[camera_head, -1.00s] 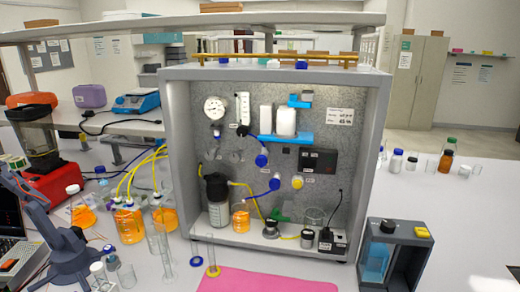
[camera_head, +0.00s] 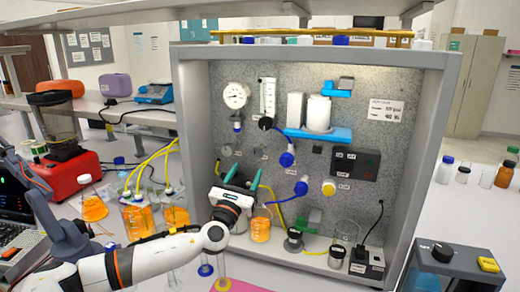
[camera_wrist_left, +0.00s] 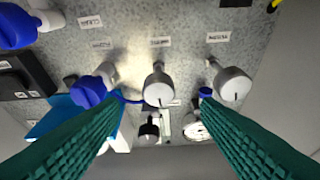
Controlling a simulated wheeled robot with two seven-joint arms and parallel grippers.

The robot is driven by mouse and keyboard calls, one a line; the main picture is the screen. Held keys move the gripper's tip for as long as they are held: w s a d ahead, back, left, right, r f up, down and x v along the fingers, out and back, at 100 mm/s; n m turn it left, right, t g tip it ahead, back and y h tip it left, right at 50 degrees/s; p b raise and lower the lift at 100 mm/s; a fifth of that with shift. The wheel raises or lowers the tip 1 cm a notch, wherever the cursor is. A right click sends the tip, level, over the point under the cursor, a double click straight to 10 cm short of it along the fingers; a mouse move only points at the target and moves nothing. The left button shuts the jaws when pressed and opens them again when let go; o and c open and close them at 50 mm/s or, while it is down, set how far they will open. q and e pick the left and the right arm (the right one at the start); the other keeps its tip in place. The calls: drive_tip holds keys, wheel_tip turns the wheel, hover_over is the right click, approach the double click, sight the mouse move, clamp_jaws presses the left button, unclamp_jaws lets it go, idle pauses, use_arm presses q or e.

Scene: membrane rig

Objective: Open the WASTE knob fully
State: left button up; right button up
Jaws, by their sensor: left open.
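My left gripper (camera_head: 246,170) has come up to the rig's back panel with its two teal fingers apart and empty; they also show in the left wrist view (camera_wrist_left: 161,104). In that upside-down view a grey round knob (camera_wrist_left: 158,88) stands between the fingertips, apart from both. A second grey knob (camera_wrist_left: 231,85) is beyond the right finger. A blue knob (camera_wrist_left: 88,91) is by the left finger. Small labels sit by the knobs, too blurred for me to tell surely which reads WASTE. My right gripper is in neither view.
The rig's grey frame (camera_head: 432,150) encloses the panel. A blue shelf (camera_head: 318,134) with white containers and another blue knob (camera_head: 301,187) are to the right. An orange-filled beaker (camera_head: 260,226) stands below the gripper. Orange flasks with yellow tubes stand left of the rig.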

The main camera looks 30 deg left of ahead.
sight(259, 149)
use_arm(q)
drive_tip(key=x, duration=0.1)
drive_tip(key=p+x, duration=0.1)
drive_tip(key=x, duration=0.1)
drive_tip(key=shift+w+r, duration=0.2)
drive_tip(key=shift+r, duration=0.15)
drive_tip(key=x, duration=0.2)
drive_tip(key=p+x, duration=0.1)
drive_tip(key=x, duration=0.2)
drive_tip(key=shift+w+a+f, duration=0.15)
drive_tip(key=shift+w+f, duration=0.05)
drive_tip(key=shift+w, duration=0.25)
drive_tip(key=shift+w+a+r, duration=0.1)
drive_tip(key=shift+w+r, duration=0.1)
drive_tip(key=shift+w, duration=0.45)
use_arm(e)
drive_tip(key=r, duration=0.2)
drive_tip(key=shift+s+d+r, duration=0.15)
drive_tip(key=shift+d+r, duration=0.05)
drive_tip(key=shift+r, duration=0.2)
use_arm(q)
drive_tip(key=c, duration=1)
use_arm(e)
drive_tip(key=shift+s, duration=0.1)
